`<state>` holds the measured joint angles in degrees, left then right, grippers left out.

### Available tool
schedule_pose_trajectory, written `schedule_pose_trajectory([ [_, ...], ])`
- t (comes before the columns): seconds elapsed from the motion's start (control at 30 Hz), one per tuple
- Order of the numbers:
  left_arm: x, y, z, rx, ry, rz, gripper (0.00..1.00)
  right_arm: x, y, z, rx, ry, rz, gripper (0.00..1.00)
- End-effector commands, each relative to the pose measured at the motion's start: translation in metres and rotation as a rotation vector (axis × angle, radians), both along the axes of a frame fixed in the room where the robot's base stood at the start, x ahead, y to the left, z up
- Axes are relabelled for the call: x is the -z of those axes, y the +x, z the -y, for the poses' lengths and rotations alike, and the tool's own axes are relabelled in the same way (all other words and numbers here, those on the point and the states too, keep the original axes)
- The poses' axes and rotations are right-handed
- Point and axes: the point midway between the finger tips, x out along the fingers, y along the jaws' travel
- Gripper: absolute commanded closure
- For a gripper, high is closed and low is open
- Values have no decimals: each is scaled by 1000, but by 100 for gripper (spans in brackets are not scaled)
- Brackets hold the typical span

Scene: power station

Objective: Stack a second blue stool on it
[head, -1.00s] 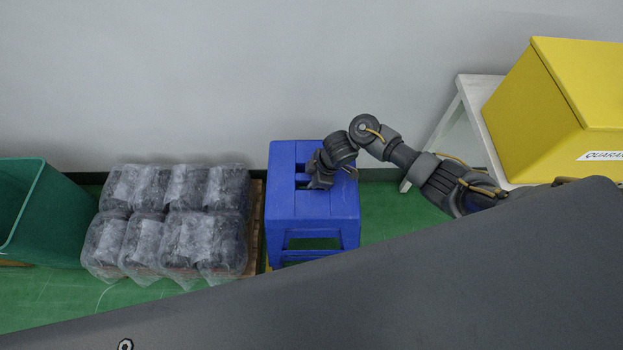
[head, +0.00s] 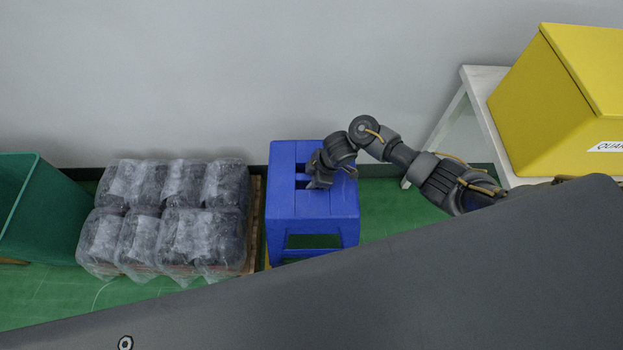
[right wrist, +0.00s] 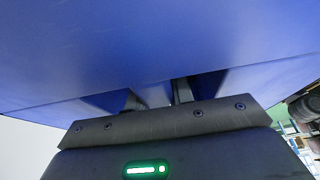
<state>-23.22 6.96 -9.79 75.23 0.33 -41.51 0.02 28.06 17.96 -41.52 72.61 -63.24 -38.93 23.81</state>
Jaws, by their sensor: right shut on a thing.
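A blue stool (head: 288,205) with slots in its seat stands out in the middle of the head view, seat up and level. My right gripper (head: 318,183) reaches down into the seat slots and is shut on the seat. In the right wrist view the blue seat (right wrist: 160,55) fills the upper part, and the fingers (right wrist: 158,98) go into its slots. Only one blue stool can be made out; whether another is under it is hidden. The stool's feet and what they rest on do not show clearly. My left gripper is not in view.
Wrapped dark bundles (head: 170,215) sit on a wooden pallet (head: 252,225) close to the stool's left. A green bin (head: 45,215) is at far left. A white table (head: 480,110) bears a yellow box (head: 560,110) at right. A grey wall is behind; green floor shows right of the stool.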

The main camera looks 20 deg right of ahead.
Motion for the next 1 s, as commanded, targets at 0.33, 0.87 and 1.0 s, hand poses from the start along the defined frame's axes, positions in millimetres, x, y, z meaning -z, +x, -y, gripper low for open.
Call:
schedule_pose_trajectory([
  [0.33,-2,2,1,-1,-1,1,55,-1,1,-1,0,3,3,100],
  [0.87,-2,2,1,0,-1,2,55,2,-1,1,0,-2,-1,51],
  [1.0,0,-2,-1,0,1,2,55,-7,-1,3,-1,0,1,51],
])
